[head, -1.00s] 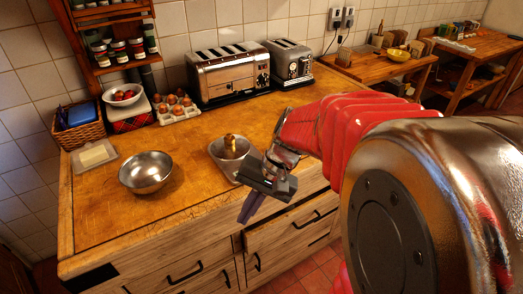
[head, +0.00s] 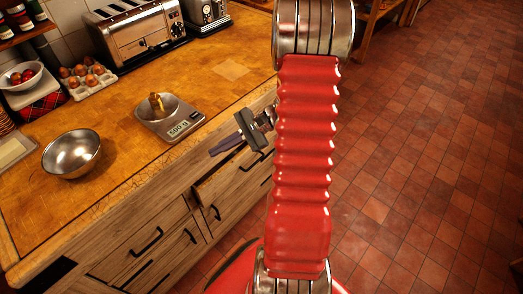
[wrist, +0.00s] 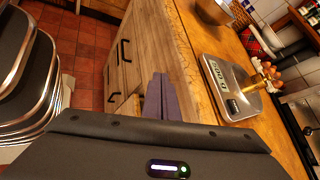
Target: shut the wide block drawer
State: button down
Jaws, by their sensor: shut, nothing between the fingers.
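A wooden drawer (head: 232,186) with a black handle stands a little way out of the counter front in the head view, with a dark gap along its top. I take it as the wide block drawer. My gripper (head: 222,147) is shut and empty, above this drawer and beside the counter edge, its fingers pointing left in the picture. It looks apart from the drawer. In the wrist view the fingers (wrist: 160,88) lie together in front of the wooden drawer fronts. My arm hides part of the drawer's right end.
The counter (head: 110,125) holds a scale (head: 168,122) with a brass-coloured item on it, a steel bowl (head: 71,154), eggs (head: 85,77) and a toaster (head: 138,38). Other drawers (head: 140,240) on the left look closed. The tiled floor (head: 430,150) at right is clear.

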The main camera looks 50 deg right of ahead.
jog(key=s+d+f+m+t+h, duration=0.3)
jog(key=d+f+m+t, duration=0.1)
jog(key=d+f+m, duration=0.2)
jog(key=s+d+f+m+t+h, duration=0.3)
jog(key=s+d+f+m+h, duration=0.1)
jog(key=d+f, duration=0.5)
jog(key=s+d+f+m+t+h, duration=0.3)
jog(key=s+d+f+m+t, duration=0.1)
jog(key=d+f+m, duration=0.3)
jog(key=shift+d+f+m+t+h, duration=0.3)
jog(key=shift+d+f, duration=0.05)
jog(key=shift+f, duration=0.45)
jog(key=shift+w, duration=0.1)
jog(key=w, duration=1.3)
jog(key=shift+w+a, duration=0.25)
jog(key=shift+w, duration=0.15)
jog(key=shift+d, duration=0.15)
